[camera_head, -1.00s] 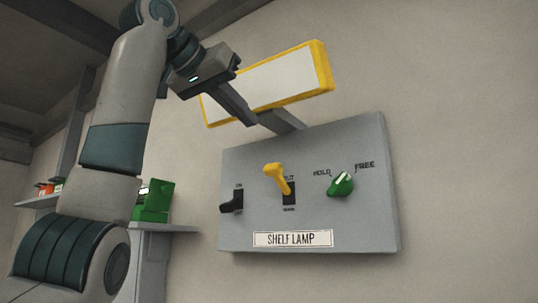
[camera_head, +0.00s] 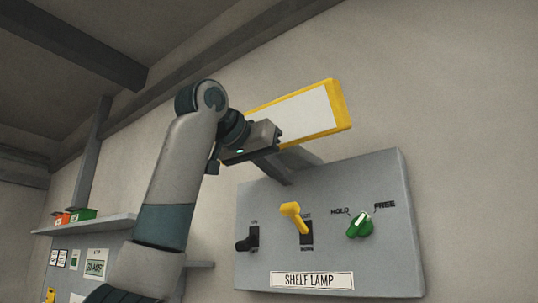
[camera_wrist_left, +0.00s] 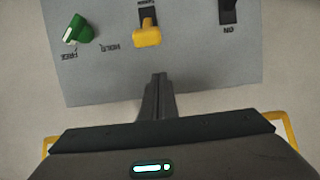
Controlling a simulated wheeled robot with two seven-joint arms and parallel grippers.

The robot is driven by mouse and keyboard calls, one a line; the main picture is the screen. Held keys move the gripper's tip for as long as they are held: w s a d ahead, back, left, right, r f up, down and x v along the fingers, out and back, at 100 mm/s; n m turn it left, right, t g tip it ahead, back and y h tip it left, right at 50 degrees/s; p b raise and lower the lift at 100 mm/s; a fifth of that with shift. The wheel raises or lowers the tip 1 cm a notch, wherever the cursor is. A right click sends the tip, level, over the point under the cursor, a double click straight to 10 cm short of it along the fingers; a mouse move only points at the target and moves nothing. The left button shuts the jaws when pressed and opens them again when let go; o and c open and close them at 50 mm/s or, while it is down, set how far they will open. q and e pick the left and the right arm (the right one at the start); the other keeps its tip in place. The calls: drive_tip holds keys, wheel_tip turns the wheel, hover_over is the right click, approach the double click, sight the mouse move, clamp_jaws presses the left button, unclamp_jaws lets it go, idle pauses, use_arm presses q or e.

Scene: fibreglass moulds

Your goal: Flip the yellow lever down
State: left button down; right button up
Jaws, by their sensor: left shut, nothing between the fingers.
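The yellow lever (camera_head: 293,214) sits in a dark slot in the middle of the grey panel (camera_head: 350,190), with its yellow end tilted upward and out. It also shows in the left wrist view (camera_wrist_left: 147,34), upside down. My right gripper is in neither view.
A black switch (camera_head: 248,240) is left of the lever, and a green knob (camera_head: 360,225) is right. A yellow-framed white sign (camera_head: 345,110) is above, close to my gripper. A shelf (camera_head: 90,224) holds small boxes at left.

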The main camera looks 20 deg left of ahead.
sight(297, 219)
use_arm(q)
drive_tip(key=shift+w+d+p, duration=0.35)
drive_tip(key=shift+w, duration=0.5)
drive_tip(key=shift+s+a+f, duration=0.1)
drive_tip(key=shift+s+f, duration=0.1)
drive_tip(key=shift+f, duration=0.25)
drive_tip(key=shift+s+a+f, duration=0.1)
drive_tip(key=shift+s+f, duration=0.1)
drive_tip(key=shift+f, duration=0.25)
drive_tip(key=shift+s+a+f, duration=0.25)
drive_tip(key=shift+s+f, duration=0.45)
drive_tip(key=shift+f, duration=0.3)
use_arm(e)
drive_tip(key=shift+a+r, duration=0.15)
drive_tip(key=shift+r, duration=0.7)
